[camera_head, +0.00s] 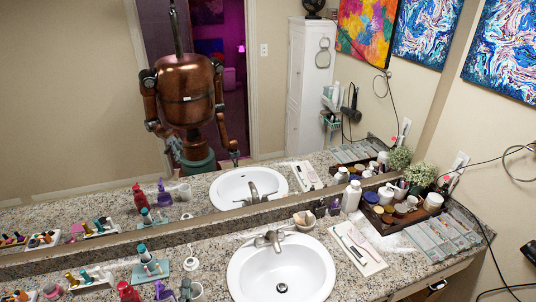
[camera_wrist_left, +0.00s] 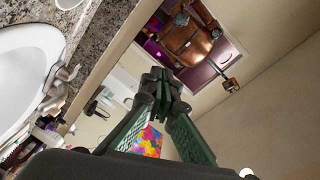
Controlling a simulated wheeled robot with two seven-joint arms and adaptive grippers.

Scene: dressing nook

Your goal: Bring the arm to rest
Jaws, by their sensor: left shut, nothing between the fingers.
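My left gripper (camera_wrist_left: 162,85) shows in the left wrist view, its two green ridged fingers coming together at the tips. It is shut with nothing between the fingers. It is raised clear of the counter, with the mirror and wall behind it. In the head view neither gripper shows directly. My copper-coloured body (camera_head: 185,95) shows there only as a reflection in the mirror, with its arms hanging at its sides. My right gripper is not directly in view.
The granite counter (camera_head: 210,255) holds a white sink (camera_head: 262,278) with a metal faucet (camera_head: 268,240). Bottles and nail-polish racks stand at left. A dark tray of jars (camera_head: 388,216), a plant (camera_head: 420,175) and a white board (camera_head: 357,248) are at right. The mirror rises behind.

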